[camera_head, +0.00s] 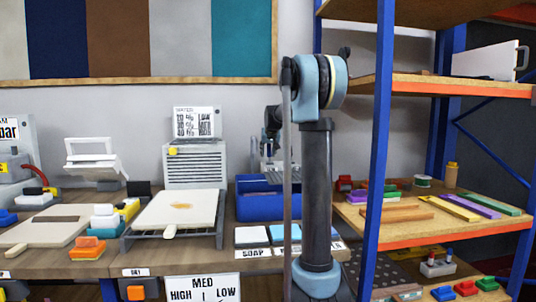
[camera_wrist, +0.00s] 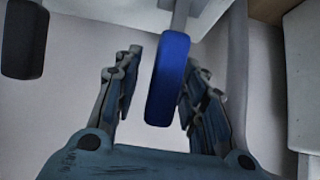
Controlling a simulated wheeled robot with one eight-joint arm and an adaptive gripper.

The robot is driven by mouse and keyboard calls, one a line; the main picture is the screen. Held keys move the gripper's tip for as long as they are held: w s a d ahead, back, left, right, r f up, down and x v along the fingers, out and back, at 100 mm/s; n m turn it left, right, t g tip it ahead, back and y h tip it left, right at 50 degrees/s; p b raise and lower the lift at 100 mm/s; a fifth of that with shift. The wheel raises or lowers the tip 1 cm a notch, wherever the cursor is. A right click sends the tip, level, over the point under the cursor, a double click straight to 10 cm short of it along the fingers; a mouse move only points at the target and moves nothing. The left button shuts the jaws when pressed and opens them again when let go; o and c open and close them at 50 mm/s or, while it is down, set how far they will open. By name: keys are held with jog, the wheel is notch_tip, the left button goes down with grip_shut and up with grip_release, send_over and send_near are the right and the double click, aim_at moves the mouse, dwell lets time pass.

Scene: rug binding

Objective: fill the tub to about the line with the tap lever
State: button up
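The blue tub (camera_head: 258,206) stands on the bench, partly hidden behind my arm in the head view. Its water level and fill line cannot be made out. In the wrist view a blue tap lever (camera_wrist: 168,82) lies between the two fingers of my gripper (camera_wrist: 163,62). The fingers are apart, with a visible gap on the lever's left; the right finger is close beside it or partly behind it, and contact cannot be told. In the head view my gripper is over the tub, mostly hidden by my arm.
A black lever-like piece (camera_wrist: 24,38) is left of the blue lever. A grey vented unit (camera_head: 195,166) and a rack with a pale board (camera_head: 178,210) stand left of the tub. Soap and another labelled pad (camera_head: 252,237) lie in front. A blue-post shelf (camera_head: 380,120) stands right.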

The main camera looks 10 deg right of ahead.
jog(key=shift+c, duration=0.5)
grip_shut()
jog(key=shift+s, duration=0.1)
jog(key=shift+s+r+t, duration=0.25)
jog(key=shift+s+t, duration=0.1)
jog(key=shift+t, duration=0.3)
jog(key=shift+s+r+t, duration=0.25)
jog(key=shift+s+t, duration=0.05)
jog(key=shift+t, duration=0.35)
jog(key=shift+o, duration=0.5)
grip_release()
jog(key=shift+r, duration=0.1)
